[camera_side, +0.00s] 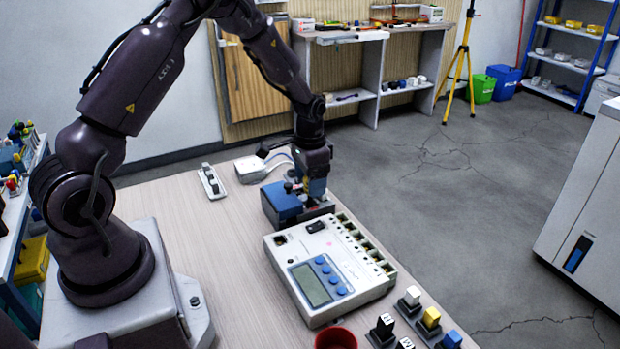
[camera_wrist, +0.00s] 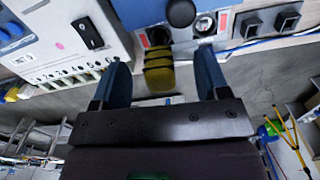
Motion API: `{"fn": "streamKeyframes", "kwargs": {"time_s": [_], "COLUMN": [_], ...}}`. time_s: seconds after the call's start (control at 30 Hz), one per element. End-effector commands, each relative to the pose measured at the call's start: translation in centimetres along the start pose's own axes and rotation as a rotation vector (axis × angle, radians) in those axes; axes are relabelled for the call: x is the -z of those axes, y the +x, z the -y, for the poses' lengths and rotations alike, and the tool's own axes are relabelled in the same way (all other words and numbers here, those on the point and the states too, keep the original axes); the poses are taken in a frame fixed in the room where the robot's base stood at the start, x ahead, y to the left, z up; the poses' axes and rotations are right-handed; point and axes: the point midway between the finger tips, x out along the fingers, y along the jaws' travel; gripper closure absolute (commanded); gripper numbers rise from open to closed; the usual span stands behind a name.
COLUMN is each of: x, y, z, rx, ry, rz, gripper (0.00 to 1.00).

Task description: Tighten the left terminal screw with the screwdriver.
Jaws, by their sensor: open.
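A white instrument (camera_side: 325,275) with a grey display and blue buttons lies on the bench. Terminals (camera_side: 365,250) line its right edge; they also show at left in the wrist view (camera_wrist: 75,72). I cannot tell which screw is the left one. A yellow handle with dark bands (camera_wrist: 160,72), apparently the screwdriver, stands at a blue-grey holder in the wrist view. My gripper (camera_wrist: 162,65) is open, with one blue finger on each side of the handle and gaps visible. In the side view my gripper (camera_side: 316,190) is low over the holder (camera_side: 281,204), hiding the handle.
A red cup (camera_side: 336,339) and dark blocks with white (camera_side: 412,295), yellow (camera_side: 431,317) and blue (camera_side: 452,340) caps stand near the instrument's front end. A white box with a cable (camera_side: 251,171) is behind the holder.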

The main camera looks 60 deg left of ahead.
Motion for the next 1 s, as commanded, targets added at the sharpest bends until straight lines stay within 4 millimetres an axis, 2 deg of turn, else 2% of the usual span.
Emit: {"fn": "streamKeyframes", "kwargs": {"time_s": [0.17, 0.4, 0.43, 0.57, 0.67, 1.0], "x": [0.01, 0.01, 0.01, 0.0, -0.01, -0.02], "y": [-0.01, 0.0, 0.0, 0.0, 0.0, 0.08], "z": [0.01, 0.02, 0.01, 0.03, 0.05, 0.04], "rx": [0.0, 0.0, 0.0, 0.0, 0.0, -0.001], "ry": [0.001, 0.003, 0.003, 0.018, 0.131, 0.822], "rz": [-0.001, 0.0, 0.0, 0.0, -0.001, -0.002], "gripper": [0.34, 0.89, 0.94, 0.97, 0.97, 0.97]}}
